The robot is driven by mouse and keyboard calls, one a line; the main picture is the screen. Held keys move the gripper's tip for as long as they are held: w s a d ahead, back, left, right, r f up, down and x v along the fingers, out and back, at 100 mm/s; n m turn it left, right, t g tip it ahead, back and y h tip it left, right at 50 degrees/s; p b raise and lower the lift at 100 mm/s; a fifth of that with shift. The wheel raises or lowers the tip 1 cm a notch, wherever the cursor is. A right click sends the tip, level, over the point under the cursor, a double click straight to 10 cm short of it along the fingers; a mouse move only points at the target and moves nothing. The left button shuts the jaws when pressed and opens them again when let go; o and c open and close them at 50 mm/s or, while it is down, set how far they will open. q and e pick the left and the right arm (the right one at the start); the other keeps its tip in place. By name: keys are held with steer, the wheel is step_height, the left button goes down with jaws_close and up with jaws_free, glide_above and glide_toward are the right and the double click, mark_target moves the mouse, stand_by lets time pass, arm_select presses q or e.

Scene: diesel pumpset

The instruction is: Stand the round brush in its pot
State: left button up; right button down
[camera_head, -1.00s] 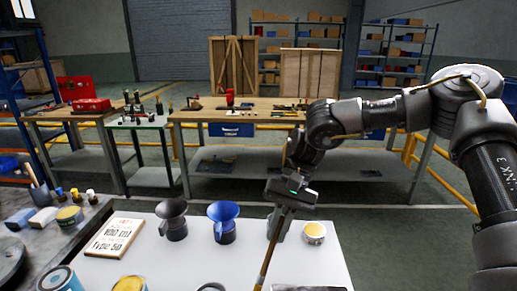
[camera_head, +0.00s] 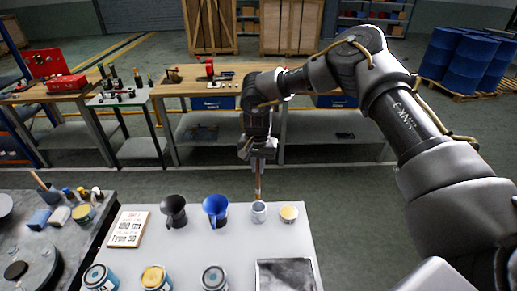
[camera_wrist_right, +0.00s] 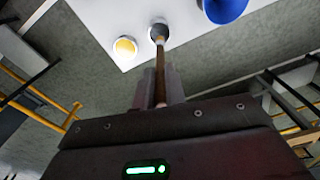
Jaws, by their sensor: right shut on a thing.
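My right gripper (camera_head: 258,158) is shut on the brown handle of the round brush (camera_head: 258,187), above the far edge of the white-topped table. The brush hangs about upright below the fingers. Its lower end meets the mouth of a small grey pot (camera_head: 258,213); whether it is inside or just behind the rim I cannot tell. In the right wrist view the handle (camera_wrist_right: 160,75) runs from between the fingers (camera_wrist_right: 158,92) to a dark round end (camera_wrist_right: 159,31) in line with the pot. My left gripper is not in view.
A yellow-topped tin (camera_head: 289,213) stands right of the pot, a blue funnel (camera_head: 215,210) and a dark funnel (camera_head: 174,211) left. A printed board (camera_head: 129,229), several tins and a dark tray (camera_head: 286,276) share the table (camera_head: 236,247). A dark bench (camera_head: 85,268) stands left.

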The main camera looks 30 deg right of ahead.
steer(key=shift+w+d+r, duration=0.15)
steer(key=shift+d+r, duration=0.05)
steer(key=shift+a, duration=0.1)
steer(key=b, duration=0.2)
glide_above(258, 188)
steer(key=shift+w+f, duration=0.15)
steer(key=shift+f, duration=1.15)
steer(key=shift+w+f, duration=0.1)
steer(key=shift+f, duration=1.15)
steer(key=shift+f, duration=0.15)
steer(key=shift+f+b, duration=1.5)
steer(key=shift+f, duration=0.65)
